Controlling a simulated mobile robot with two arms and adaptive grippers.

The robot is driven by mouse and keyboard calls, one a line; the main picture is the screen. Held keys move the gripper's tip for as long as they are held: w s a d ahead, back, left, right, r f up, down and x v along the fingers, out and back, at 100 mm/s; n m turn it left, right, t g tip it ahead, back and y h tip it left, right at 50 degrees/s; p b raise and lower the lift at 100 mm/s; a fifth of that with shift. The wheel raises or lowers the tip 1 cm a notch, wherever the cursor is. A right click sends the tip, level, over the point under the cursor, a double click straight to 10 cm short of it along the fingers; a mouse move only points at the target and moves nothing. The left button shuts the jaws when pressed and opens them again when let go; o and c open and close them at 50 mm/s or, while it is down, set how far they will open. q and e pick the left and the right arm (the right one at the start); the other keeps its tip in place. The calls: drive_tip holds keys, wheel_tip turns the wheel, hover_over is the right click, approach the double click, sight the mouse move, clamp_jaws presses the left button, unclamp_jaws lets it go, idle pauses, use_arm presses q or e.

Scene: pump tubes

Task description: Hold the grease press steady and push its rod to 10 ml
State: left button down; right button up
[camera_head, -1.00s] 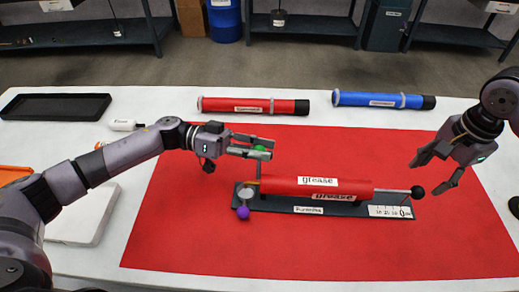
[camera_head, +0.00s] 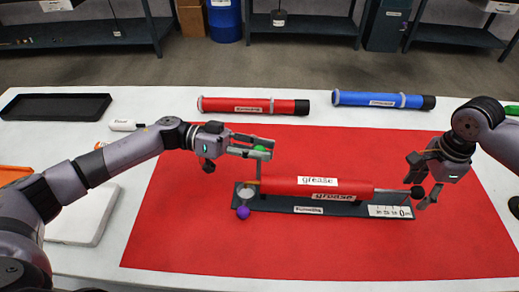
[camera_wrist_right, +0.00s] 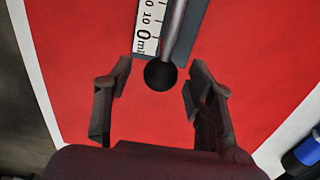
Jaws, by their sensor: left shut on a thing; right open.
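The red grease press (camera_head: 285,186) lies on a dark base (camera_head: 340,209) on the red mat. Its metal rod (camera_head: 392,191) sticks out to the right and ends in a black knob (camera_head: 417,192). A white scale (camera_head: 388,211) runs under the rod; its 0 ml end shows beside the knob in the right wrist view (camera_wrist_right: 147,30). My left gripper (camera_head: 262,149) is shut on a green knob (camera_head: 260,148) at the press's left end. My right gripper (camera_head: 417,181) is open, its fingers on either side of the black knob, which also shows in the right wrist view (camera_wrist_right: 160,74).
A purple ball (camera_head: 242,212) sits at the base's left end. A red tube (camera_head: 240,105) and a blue tube (camera_head: 380,99) lie behind the mat. A black tray (camera_head: 55,107) is at the far left. The mat's front is clear.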

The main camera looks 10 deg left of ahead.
drive_tip(key=shift+f, duration=0.85)
drive_tip(key=shift+c, duration=0.4)
clamp_jaws()
drive_tip(key=shift+s+a, duration=0.15)
drive_tip(key=shift+a, duration=0.9)
drive_tip(key=shift+d, duration=0.3)
drive_tip(key=shift+o, duration=1.2)
unclamp_jaws()
